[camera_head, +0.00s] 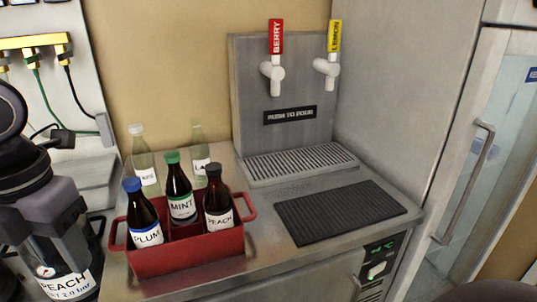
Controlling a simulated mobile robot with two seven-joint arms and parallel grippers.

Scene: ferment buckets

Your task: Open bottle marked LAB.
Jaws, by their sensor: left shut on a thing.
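A clear bottle (200,152) stands upright behind the red caddy, with a white label that seems to begin with LA. Its top looks pale and I see no dark cap on it. Another clear bottle (145,163) with a pale cap stands left of it, its label too small to read. My left gripper (45,268) is low at the left edge, well away from both bottles, pointing down in front of a dark container labelled PEACH (75,284). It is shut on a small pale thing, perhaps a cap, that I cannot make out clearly. My right gripper is not in view.
The red caddy (187,256) holds dark PLUM (143,215), MINT (180,190) and PEACH (217,200) bottles. Right of it lie a black ribbed mat (340,212) and a drip grate (298,162) below BERRY and LEMON taps. A yellow power strip (35,41) hangs at upper left.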

